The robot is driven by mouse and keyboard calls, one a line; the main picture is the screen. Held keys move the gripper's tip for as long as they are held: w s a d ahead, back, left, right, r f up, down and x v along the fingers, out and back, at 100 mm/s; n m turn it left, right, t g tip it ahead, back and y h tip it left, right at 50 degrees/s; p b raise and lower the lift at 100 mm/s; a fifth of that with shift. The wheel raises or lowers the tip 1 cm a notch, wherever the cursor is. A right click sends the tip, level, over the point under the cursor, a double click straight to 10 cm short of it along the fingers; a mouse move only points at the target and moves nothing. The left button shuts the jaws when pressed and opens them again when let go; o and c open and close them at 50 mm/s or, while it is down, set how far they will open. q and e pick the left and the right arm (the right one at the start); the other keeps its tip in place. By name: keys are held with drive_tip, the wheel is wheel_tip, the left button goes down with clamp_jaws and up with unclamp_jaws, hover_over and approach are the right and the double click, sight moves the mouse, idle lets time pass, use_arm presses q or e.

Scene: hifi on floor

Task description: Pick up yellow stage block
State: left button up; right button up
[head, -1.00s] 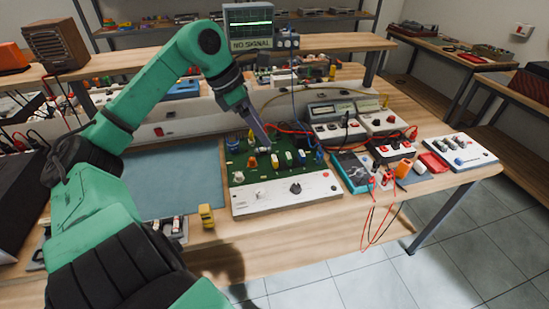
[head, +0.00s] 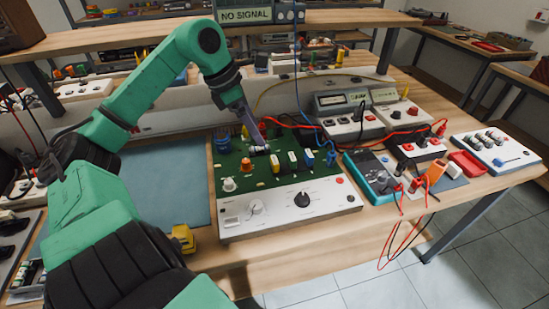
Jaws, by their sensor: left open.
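A small yellow block (head: 183,239) sits on the wooden bench near its front edge, left of the white control panel, partly hidden behind my left arm. My left gripper (head: 259,143) reaches down over the back of the board, well away from the loose yellow block. It is open, close above a small silvery part (head: 258,150); whether it touches is unclear. My right gripper is out of view.
The white front panel (head: 290,208) has knobs. A blue-green meter (head: 371,177) with red leads hanging over the front edge stands to its right. White instrument boxes (head: 347,127) and loose cables lie behind. A grey-blue mat (head: 165,185) to the left is largely bare.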

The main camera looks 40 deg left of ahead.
sight(274, 160)
use_arm(q)
drive_tip(key=p+x, duration=0.3)
drive_tip(key=x, duration=0.7)
drive_tip(key=shift+w+d+f, duration=0.1)
drive_tip(key=shift+d+f, duration=0.1)
drive_tip(key=shift+f, duration=0.05)
wheel_tip(274, 160, down, 3)
drive_tip(key=b, duration=0.4)
drive_tip(key=shift+w, duration=0.15)
drive_tip(key=shift+w+d, duration=0.1)
drive_tip(key=shift+w+d+r, duration=0.1)
drive_tip(key=shift+r, duration=0.1)
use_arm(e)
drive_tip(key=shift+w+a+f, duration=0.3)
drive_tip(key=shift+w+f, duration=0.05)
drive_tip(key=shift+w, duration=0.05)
use_arm(q)
drive_tip(key=c, duration=1.4)
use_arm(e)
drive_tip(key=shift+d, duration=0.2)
